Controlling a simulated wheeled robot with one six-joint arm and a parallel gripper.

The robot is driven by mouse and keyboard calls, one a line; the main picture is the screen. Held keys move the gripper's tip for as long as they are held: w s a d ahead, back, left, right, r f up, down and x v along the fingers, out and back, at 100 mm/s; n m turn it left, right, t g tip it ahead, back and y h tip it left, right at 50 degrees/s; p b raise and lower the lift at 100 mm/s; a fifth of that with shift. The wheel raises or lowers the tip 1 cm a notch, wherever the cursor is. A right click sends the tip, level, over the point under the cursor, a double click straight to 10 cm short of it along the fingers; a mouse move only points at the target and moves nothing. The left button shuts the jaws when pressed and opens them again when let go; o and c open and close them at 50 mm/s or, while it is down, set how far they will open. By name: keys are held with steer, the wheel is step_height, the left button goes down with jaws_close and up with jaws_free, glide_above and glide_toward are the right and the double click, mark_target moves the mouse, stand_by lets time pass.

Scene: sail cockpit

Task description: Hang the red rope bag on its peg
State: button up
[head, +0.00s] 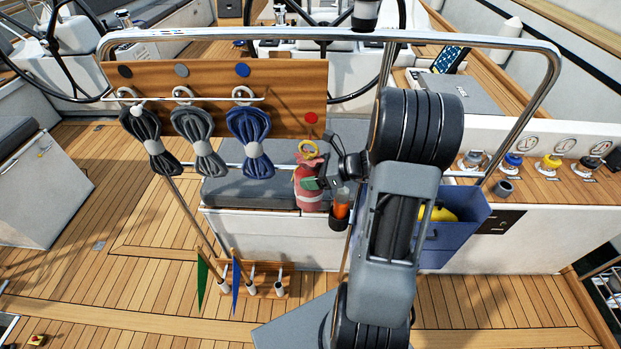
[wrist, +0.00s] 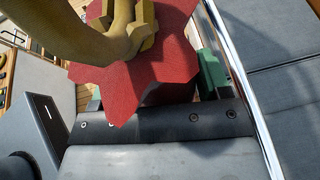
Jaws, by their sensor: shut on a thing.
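The red rope bag (head: 307,190) has a pale band and a yellow ring (head: 308,149) on top. It is upright in front of the grey seat, below the board's right end. My gripper (head: 320,183) is shut on the bag from the right. In the wrist view the bag's flared red top (wrist: 125,78) and thick yellow ring (wrist: 95,40) fill the upper left. The wooden board (head: 215,92) bears black, grey, blue and red dots; the red dot (head: 311,118) is at its lower right, above the bag. No peg is clearly visible by the red dot.
Black (head: 143,135), grey (head: 197,140) and blue (head: 250,140) rope coils hang along the board. A steel rail (head: 330,36) arches over it. An orange item (head: 341,210) and a blue bin (head: 460,220) are right of the bag. Small flags stand in a low rack (head: 262,268).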

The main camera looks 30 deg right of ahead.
steer(key=shift+w+d+f, duration=0.1)
steer(key=shift+w+d, duration=0.3)
steer(key=shift+w, duration=0.3)
steer(key=shift+w+d+f, duration=0.1)
steer(key=shift+w+d, duration=0.25)
steer(key=shift+w, duration=0.35)
steer(key=shift+w+d+f+b, duration=0.3)
steer(key=shift+w+f+b, duration=0.1)
steer(key=shift+w, duration=0.1)
steer(key=o, duration=1.2)
steer(key=shift+d, duration=0.1)
steer(key=b+v, duration=0.2)
steer(key=v, duration=1.1)
steer(key=shift+s+d+r, duration=0.15)
steer(key=shift+d+r, duration=0.05)
steer(key=shift+d, duration=0.05)
